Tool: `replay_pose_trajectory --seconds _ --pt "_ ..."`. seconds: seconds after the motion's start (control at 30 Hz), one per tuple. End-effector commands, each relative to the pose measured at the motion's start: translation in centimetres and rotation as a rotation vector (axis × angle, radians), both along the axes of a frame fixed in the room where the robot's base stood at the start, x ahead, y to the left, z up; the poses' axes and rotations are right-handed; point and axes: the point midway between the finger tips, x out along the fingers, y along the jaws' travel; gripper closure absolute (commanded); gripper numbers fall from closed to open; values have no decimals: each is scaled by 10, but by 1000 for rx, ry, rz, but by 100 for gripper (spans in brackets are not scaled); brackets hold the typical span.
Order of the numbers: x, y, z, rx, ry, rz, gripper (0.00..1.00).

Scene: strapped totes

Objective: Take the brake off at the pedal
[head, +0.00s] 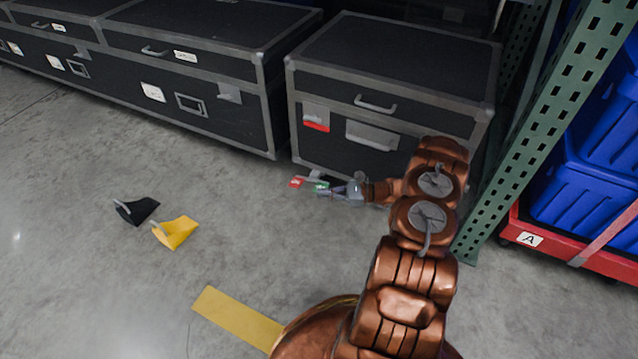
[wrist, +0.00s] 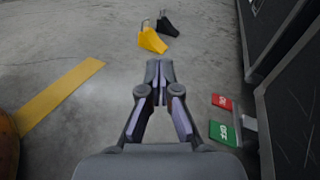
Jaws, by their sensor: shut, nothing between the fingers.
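The brake pedal has a red pad (head: 296,182) and a green pad (head: 320,185), low at the front foot of the right-hand black case (head: 345,145). In the wrist view the red pad (wrist: 222,101) and the green pad (wrist: 222,132) lie right of my gripper. White lettering on them is too small to read surely. My gripper (head: 328,191) is shut and empty, low over the floor beside the green pad. In the wrist view my gripper (wrist: 159,70) points along the floor, with a gap to both pads. Whether it touches the pedal in the head view I cannot tell.
A yellow wheel chock (head: 176,232) and a black one (head: 137,209) lie on the floor at left. A long black case (head: 190,60) stands at the back left. A green rack post (head: 545,125) and blue totes on a red base (head: 575,245) stand right.

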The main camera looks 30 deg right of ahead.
Motion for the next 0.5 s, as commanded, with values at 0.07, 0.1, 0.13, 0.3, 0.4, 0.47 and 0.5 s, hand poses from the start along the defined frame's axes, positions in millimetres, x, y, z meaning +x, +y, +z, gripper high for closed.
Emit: replay_pose_trajectory --seconds 0.07,0.1,0.13,0.3,0.4,0.47,0.5 --pt "2 5 16 -15 -4 24 100" --pt "2 8 22 -21 -4 36 100" --pt "3 11 26 -26 -4 45 100" --pt "4 21 47 -53 -9 89 100" --pt "5 26 56 -66 -12 108 100" --pt "5 28 59 -70 -13 116 100" --pt "5 29 61 -73 -13 121 100"
